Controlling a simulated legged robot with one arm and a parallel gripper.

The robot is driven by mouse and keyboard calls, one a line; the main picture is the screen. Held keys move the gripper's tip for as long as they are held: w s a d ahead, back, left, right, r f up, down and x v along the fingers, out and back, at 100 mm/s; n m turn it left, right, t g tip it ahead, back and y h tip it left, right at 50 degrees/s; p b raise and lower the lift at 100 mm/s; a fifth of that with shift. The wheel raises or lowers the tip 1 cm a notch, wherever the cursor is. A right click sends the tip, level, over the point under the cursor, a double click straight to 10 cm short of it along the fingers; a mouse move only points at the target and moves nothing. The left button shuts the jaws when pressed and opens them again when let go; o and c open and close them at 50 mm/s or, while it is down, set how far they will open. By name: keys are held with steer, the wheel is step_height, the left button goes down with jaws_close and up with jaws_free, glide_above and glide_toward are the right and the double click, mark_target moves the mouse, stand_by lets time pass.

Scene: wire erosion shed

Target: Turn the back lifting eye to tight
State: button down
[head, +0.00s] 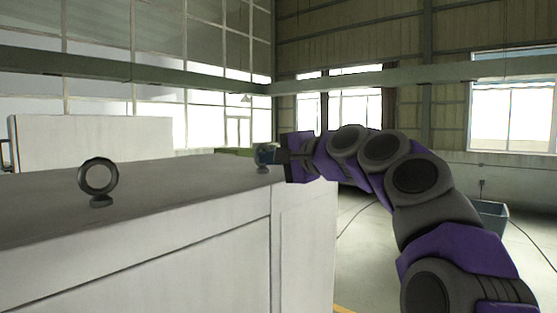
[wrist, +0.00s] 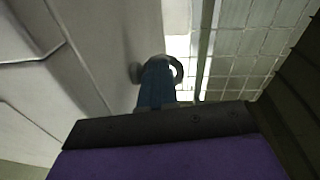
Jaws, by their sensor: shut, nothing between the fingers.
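The back lifting eye (head: 262,170) stands on the top of the pale cabinet, near its far right corner. In the head view my gripper (head: 268,154) covers most of its ring. In the wrist view the dark ring of this eye (wrist: 179,71) shows just past the tip of my blue fingers (wrist: 158,82), with its foot on the cabinet face. The fingers are shut, with nothing between them, and overlap the ring. I cannot tell whether they touch it or reach into its opening. The front lifting eye (head: 98,177) stands upright on the cabinet top at left, apart from my gripper.
The cabinet (head: 130,270) fills the lower left, and its top is clear between the two eyes. A pale panel (head: 95,142) stands behind it. A grey bin (head: 490,216) stands on the floor at right, with cables nearby. Windows line the walls.

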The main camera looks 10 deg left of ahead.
steer(key=shift+s+a+m+t+h+p, duration=0.1)
steer(key=shift+s+m+t+h+p, duration=0.2)
steer(key=shift+m+t+h, duration=0.35)
steer(key=shift+a+m+t+h+p, duration=0.1)
steer(key=shift+m+t+h+p, duration=0.15)
steer(key=shift+t+h+p, duration=0.15)
steer(key=shift+w+f, duration=0.1)
steer(key=shift+f, duration=0.1)
steer(key=shift+d, duration=0.2)
